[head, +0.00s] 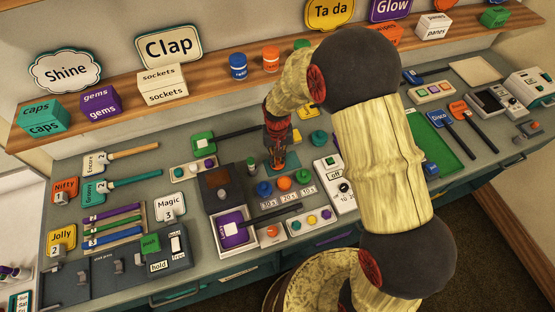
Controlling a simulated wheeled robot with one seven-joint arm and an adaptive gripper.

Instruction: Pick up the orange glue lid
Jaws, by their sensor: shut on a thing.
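My gripper (278,160) points down over the middle of the workbench, behind a row of blue, orange and green round knobs. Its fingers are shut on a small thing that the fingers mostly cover.
Behind the gripper, a wooden shelf (200,85) holds blue (238,67) and orange (271,59) jars. The orange knob (284,184) sits in front of it. A green tray (440,145) lies to the right. The bench is crowded around the gripper.

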